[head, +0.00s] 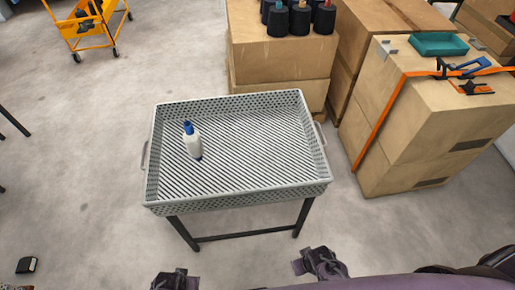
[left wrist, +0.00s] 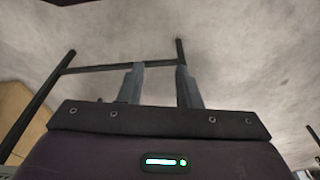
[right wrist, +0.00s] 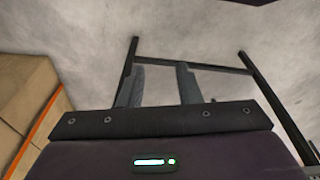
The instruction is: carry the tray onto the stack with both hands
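A grey perforated tray (head: 240,205) with a handle on each short side rests on a dark-legged stand in the middle of the head view. A white bottle with a blue cap (head: 193,144) stands or leans inside it, left of centre. A stack of cardboard boxes (head: 275,62) is just behind the tray. My left gripper (left wrist: 160,66) is open and empty, and my right gripper (right wrist: 160,66) is open and empty. Both are low in front of the stand, apart from the tray. In the head view only parts of my wrists show at the bottom edge.
Several dark bottles (head: 300,20) stand on the boxes behind the tray. More boxes (head: 410,120) at the right carry a teal bin (head: 439,45), an orange strap and clamps. An orange cart (head: 88,22) is at the back left. A small dark object (head: 27,265) lies on the open floor at left.

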